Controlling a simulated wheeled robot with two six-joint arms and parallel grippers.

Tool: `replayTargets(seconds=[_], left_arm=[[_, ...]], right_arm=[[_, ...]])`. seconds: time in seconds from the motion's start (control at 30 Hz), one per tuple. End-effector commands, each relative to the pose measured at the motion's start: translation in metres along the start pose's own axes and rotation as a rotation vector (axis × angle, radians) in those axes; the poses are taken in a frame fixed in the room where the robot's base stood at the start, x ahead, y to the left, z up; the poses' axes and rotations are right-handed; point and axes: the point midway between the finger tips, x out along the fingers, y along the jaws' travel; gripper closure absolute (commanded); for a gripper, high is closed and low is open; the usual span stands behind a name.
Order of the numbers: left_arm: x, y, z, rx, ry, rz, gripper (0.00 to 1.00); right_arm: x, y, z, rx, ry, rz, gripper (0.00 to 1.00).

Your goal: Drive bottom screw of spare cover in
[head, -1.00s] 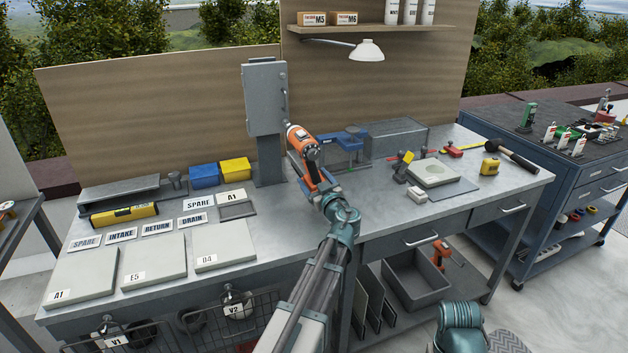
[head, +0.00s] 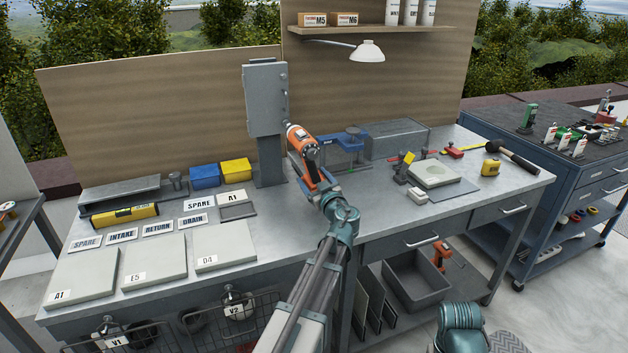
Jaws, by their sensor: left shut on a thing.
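A grey box with a flat cover (head: 265,100) stands on a grey post at the back of the bench. Small screw heads or knobs show along its right edge, too small to tell apart. My left gripper (head: 308,172) is shut on an orange power screwdriver (head: 299,138). The tool's front end points at the lower right edge of the box. The tool's body hides its tip and the bottom screw, so I cannot tell whether they touch. My right gripper is out of view.
A blue vise (head: 350,142) stands just right of the tool. Blue (head: 205,175) and yellow (head: 236,169) bins sit left of the post. Label plates and flat grey panels (head: 154,262) cover the bench's left part. A lamp (head: 367,51) hangs above.

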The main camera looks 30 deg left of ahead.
Motion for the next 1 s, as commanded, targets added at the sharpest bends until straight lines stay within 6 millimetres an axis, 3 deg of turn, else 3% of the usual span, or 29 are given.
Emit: replayTargets(seconds=[1.0], left_arm=[[0.0100,0.0002,-0.0009,0.003,0.002,0.001,1.00]], right_arm=[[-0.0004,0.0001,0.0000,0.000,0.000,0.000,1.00]])
